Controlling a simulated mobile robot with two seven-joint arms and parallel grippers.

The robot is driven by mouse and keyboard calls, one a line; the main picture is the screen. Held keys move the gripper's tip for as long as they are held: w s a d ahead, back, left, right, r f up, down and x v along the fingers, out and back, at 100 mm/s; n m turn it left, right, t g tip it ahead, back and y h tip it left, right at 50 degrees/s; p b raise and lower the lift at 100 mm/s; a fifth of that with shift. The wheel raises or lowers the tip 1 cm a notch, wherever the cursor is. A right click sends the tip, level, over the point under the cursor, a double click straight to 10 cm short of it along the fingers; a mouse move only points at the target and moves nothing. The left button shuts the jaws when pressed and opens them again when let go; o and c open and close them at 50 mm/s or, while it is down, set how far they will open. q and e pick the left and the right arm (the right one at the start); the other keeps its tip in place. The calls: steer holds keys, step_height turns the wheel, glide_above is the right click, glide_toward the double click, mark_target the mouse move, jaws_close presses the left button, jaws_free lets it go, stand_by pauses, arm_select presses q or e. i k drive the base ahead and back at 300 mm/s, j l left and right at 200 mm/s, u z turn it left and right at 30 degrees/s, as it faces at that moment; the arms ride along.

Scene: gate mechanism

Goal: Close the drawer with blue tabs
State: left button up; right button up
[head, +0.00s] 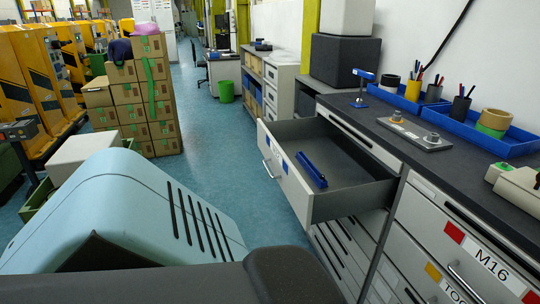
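The drawer with blue tabs (286,177) is pulled open from the grey cabinet on the right, and its white front panel faces left. Two blue patches show on the panel, and a metal handle (268,168) sits on its outer side. A long blue object (311,170) lies inside on the dark drawer floor. Neither gripper shows in the head view. A light blue body part of mine covers the lower left, and a dark part of mine crosses the bottom edge.
The dark worktop (455,150) holds blue trays (493,128) with pens and tape rolls, and a metal plate (415,132). Closed drawers marked M16 (480,250) stand nearer. Stacked cardboard boxes (140,95) stand at left. The blue floor (215,140) left of the drawer is clear.

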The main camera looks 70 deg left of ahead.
mark_target(359, 181)
steer(key=i+j+u, duration=0.1)
steer(key=u, duration=1.15)
steer(key=i+j+u, duration=0.1)
steer(key=i+u, duration=0.9)
steer(key=i+l, duration=0.2)
steer(key=i, duration=0.15)
